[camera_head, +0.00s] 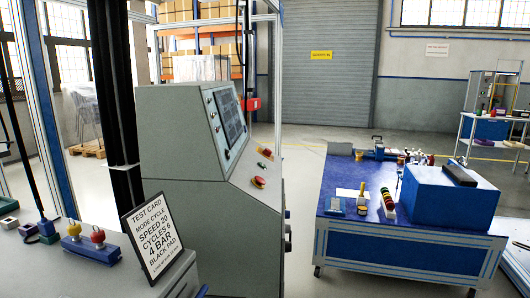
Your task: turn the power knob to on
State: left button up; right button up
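A grey control cabinet (195,140) stands in the middle of the view, turned so that I see its left side broadly and its front at a steep angle. Its sloped front holds a dark screen (231,117) with small round controls (214,116) along its left edge. A red mushroom button (259,182) and small red and green controls (264,165) sit on the ledge below. A small dark knob-like part (288,238) sticks out from the lower front edge. I cannot tell which control is the power knob or how it is set. Neither gripper is in view.
A blue-topped cart (337,243) with a blue box (448,198) and several small items stands at the right. A test card (155,231) stands on a grey bench at the lower left. Floor shows between cabinet and cart. A roller door (325,75) closes the back.

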aim_at(267, 152)
jog(key=i+l+u, duration=0.15)
jog(key=u, duration=1)
jog(key=i+l+u, duration=0.2)
jog(key=l+u, duration=0.15)
jog(key=l, duration=0.35)
jog(key=i+l+u, duration=0.1)
jog(key=l+u, duration=0.3)
jog(key=l, duration=0.3)
jog(key=l+u, duration=0.35)
jog(key=l, duration=0.4)
